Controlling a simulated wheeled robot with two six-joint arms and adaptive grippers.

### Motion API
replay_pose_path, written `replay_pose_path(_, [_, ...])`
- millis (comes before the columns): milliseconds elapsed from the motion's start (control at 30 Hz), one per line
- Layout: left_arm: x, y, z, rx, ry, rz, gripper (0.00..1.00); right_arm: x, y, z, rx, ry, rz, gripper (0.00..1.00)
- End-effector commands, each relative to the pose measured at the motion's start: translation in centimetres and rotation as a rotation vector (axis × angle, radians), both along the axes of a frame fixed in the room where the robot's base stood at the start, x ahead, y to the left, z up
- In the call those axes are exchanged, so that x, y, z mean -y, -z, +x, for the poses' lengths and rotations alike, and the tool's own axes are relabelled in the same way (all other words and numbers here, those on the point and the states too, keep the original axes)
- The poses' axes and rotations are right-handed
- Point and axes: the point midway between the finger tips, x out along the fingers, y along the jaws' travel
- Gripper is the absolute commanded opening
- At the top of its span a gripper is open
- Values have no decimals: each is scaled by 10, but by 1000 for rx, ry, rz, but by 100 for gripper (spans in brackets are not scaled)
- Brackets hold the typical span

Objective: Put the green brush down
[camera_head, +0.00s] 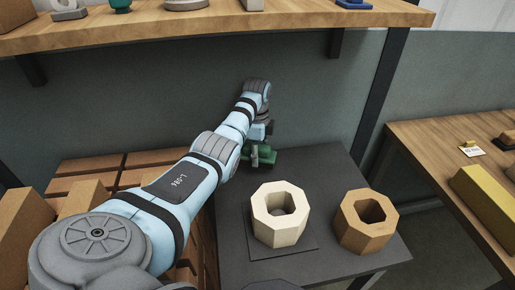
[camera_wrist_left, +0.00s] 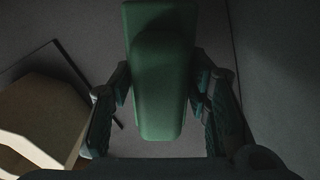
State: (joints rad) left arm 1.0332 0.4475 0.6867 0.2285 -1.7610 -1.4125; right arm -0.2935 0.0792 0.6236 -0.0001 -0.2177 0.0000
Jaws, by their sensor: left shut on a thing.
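The green brush (camera_head: 265,153) is at the back left of the dark grey table (camera_head: 340,165), partly hidden by my left arm. My left gripper (camera_head: 257,151) points down there and is shut on the brush. In the left wrist view the green brush (camera_wrist_left: 160,85) lies lengthwise between the two fingers of my left gripper (camera_wrist_left: 160,100). The brush is at or just above the table surface; I cannot tell whether it touches. My right gripper is not in view.
A cream octagonal ring block (camera_head: 265,228) on a dark mat (camera_head: 300,245) and a tan one (camera_head: 352,230) stand on the table's front half. Brown bricks (camera_head: 85,165) are stacked at left. A wooden shelf (camera_head: 300,27) hangs above. The table's back right is clear.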

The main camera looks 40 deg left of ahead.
Motion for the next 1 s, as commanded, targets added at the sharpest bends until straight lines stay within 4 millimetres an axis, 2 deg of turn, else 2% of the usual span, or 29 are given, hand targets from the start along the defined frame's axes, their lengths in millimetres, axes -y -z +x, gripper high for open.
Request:
replay_pose_path(200, [0,40,0,0,2,0,0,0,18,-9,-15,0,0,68])
replay_pose_path(567, [0,44,0,1,2,0,0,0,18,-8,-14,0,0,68])
replay_pose_path(600, [0,43,0,1,2,0,50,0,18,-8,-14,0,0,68])
replay_pose_path(700, [1,43,0,1,3,0,64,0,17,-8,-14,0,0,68])
replay_pose_path(1000, [0,41,0,1,3,0,64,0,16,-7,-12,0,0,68])
